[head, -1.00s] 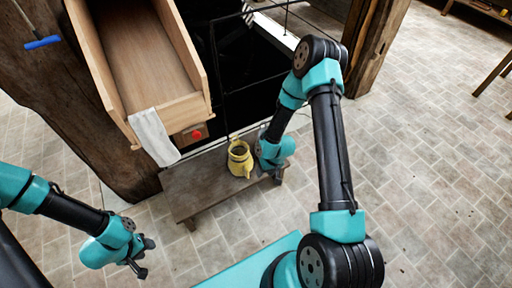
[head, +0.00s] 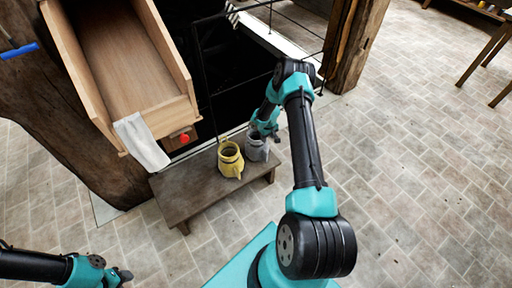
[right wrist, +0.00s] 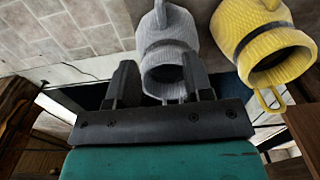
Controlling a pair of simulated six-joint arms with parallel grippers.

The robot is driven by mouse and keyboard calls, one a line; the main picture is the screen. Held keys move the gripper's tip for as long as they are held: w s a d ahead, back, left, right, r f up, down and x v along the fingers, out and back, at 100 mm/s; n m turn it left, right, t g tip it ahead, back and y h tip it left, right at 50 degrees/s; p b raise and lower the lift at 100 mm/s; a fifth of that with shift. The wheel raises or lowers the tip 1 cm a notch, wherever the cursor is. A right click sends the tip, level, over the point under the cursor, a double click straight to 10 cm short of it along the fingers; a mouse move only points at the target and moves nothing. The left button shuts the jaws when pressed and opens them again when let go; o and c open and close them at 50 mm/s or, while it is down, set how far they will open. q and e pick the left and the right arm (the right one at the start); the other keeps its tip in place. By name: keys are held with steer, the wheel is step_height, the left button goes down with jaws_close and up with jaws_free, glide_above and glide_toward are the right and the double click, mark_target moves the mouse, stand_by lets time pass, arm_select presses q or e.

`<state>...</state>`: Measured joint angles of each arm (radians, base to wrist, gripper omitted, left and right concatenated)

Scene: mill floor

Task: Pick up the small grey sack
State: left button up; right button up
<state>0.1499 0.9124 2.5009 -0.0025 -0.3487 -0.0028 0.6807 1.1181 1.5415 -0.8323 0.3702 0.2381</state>
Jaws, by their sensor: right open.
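The small grey sack (head: 257,148) stands on the low wooden bench (head: 187,194), close to the right of a yellow sack (head: 230,160). My right gripper (head: 262,132) is at the grey sack's far side in the head view, partly hidden by its own wrist. In the right wrist view the open fingers (right wrist: 160,83) have the grey sack (right wrist: 170,45) in the gap between and just beyond them. I cannot tell whether they touch it. The yellow sack (right wrist: 268,40) is right of the fingers there. My left gripper (head: 124,277) is low at the left, away from the bench; its jaws are unclear.
A wooden chute (head: 133,70) with a white cloth (head: 141,141) over its end rises behind the bench. A red button (head: 184,138) is beside it. A dark railed opening lies behind the bench, with a thick wooden post (head: 352,45) at its right.

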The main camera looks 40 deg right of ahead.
mark_target(267, 154)
step_height(267, 154, down, 12)
steer(key=shift+f, duration=0.1)
stand_by(0.5)
steer(key=shift+s+f, duration=0.15)
steer(key=shift+f, duration=2.4)
steer(key=shift+c, duration=0.2)
jaws_close()
